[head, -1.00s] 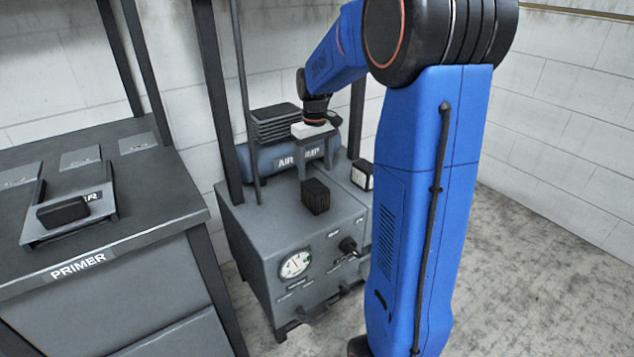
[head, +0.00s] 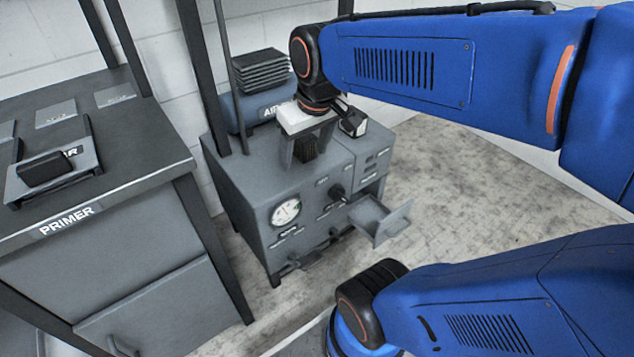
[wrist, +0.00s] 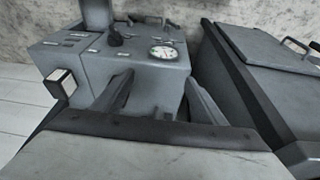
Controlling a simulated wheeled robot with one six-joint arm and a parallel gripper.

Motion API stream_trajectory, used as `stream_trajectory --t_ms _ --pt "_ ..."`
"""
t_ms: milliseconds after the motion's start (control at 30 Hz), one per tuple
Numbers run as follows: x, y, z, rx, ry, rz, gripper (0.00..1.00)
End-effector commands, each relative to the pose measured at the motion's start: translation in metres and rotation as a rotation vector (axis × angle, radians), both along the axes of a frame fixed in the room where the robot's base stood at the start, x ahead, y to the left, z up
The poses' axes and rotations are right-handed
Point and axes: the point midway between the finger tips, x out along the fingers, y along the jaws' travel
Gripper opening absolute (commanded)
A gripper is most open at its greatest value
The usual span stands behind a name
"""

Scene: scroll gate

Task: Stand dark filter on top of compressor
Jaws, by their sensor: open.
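A blue tank (head: 246,113) labelled "AIR" and partly hidden lies at the back of that top, under a dark ribbed stack; I take this unit as the compressor. My gripper (head: 306,157) is open and points down over the cabinet top. The wrist view shows the spread fingers (wrist: 158,88), but I cannot make out the block there.
A white-faced dark block (head: 353,124) stands at the cabinet's right; it also shows in the wrist view (wrist: 62,84). An open drawer (head: 378,222) juts from the cabinet front. The "PRIMER" bench (head: 130,150) is left, beyond dark posts. Floor at right is clear.

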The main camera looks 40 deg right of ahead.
Motion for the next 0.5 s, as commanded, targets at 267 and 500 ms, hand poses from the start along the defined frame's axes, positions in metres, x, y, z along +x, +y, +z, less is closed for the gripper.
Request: stream_trajectory --t_ms 267,500 --pt "-0.061 0.019 -0.015 0.018 -0.086 0.0 0.65" --pt "-0.079 0.023 -0.024 0.026 -0.112 -0.003 0.65"
